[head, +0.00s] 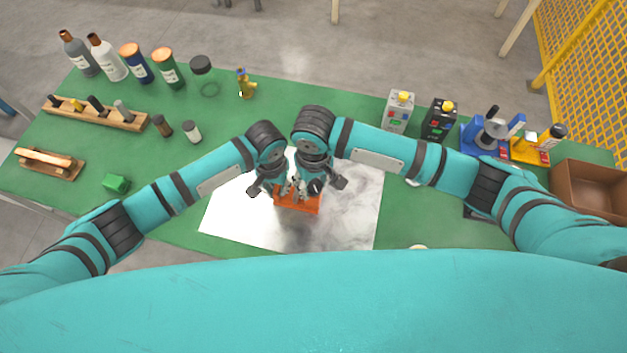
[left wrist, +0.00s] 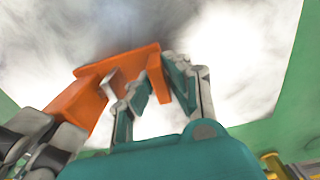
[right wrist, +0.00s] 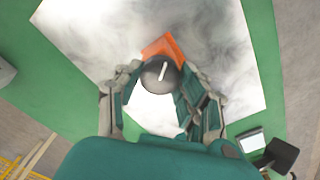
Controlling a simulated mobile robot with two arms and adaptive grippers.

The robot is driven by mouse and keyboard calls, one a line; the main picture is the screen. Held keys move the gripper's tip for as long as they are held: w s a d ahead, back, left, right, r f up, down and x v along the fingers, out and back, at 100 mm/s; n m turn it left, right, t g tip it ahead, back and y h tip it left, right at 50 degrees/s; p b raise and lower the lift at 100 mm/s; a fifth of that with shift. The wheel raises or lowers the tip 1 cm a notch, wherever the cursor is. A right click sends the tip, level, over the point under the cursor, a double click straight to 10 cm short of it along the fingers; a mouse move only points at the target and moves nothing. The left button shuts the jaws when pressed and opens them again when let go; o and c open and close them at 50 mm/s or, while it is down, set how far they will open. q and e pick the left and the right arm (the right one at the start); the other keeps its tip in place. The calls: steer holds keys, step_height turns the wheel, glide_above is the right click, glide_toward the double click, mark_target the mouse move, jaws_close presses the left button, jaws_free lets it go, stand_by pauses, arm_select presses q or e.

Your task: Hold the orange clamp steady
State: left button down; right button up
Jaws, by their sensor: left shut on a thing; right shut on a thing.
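The orange clamp (head: 298,204) is above a shiny white and grey sheet (head: 350,215) at the front middle of the green table; I cannot tell whether it touches it. My left gripper (head: 283,191) is shut on the clamp; in the left wrist view its fingers (left wrist: 150,98) are around one arm of the orange body (left wrist: 118,62). My right gripper (head: 314,186) is beside it, shut on a dark round knob (right wrist: 158,74) with a white bar on its face. The orange clamp (right wrist: 165,47) shows just behind this knob. The fingers hide part of the clamp.
A green block (head: 116,184) and wooden holders (head: 95,113) are at the left. Several bottles and cans (head: 135,65) line the back left. The back middle is mostly clear.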

mark_target(314, 185)
steer(key=n, duration=0.5)
steer(key=shift+n, duration=2.1)
steer(key=o, duration=1.1)
steer(key=shift+o, duration=0.2)
steer(key=shift+r, duration=0.15)
step_height(314, 185, up, 12)
